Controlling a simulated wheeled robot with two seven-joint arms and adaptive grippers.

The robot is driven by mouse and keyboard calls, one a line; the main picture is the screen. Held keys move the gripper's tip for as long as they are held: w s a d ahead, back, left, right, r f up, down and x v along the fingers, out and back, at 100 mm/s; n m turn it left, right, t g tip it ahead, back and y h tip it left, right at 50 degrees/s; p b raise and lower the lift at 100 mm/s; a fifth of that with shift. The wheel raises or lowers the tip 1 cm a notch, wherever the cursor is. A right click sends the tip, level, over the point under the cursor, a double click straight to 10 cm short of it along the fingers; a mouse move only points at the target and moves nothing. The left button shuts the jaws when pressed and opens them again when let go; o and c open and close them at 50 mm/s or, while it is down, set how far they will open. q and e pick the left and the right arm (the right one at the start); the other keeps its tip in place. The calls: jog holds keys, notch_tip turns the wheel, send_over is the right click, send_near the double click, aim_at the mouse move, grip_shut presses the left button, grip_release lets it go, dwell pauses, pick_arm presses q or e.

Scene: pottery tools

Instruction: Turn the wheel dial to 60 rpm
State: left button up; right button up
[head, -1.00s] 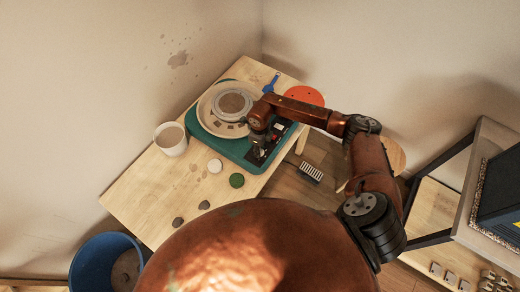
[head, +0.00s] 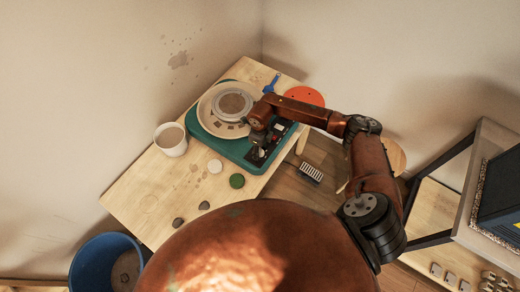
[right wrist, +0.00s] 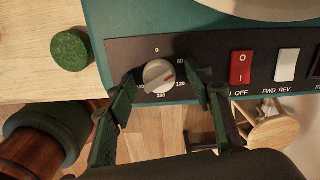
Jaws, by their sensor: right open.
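The wheel dial (right wrist: 158,76) is a round grey knob with a red pointer mark, on the black control panel (right wrist: 208,62) of the teal pottery wheel. Printed numbers ring it, with 0 at the top and 180 at the bottom. The red mark lies toward the right side of the knob; its exact reading is unclear. My right gripper (right wrist: 160,74) is open, its dark green fingers on either side of the dial with gaps visible. In the head view the right gripper (head: 259,147) is over the panel and hides the dial. My left gripper is not in view.
A red OFF switch (right wrist: 241,67) and a white FWD REV switch (right wrist: 286,65) are right of the dial. A green sponge-like disc (right wrist: 70,50) lies left of the panel. A white cup (head: 171,140) stands left of the wheel; a blue bucket (head: 88,262) is below the table.

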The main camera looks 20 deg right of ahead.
aim_at(260, 151)
jog(key=shift+r, duration=0.1)
notch_tip(260, 151, up, 12)
dwell(0.5)
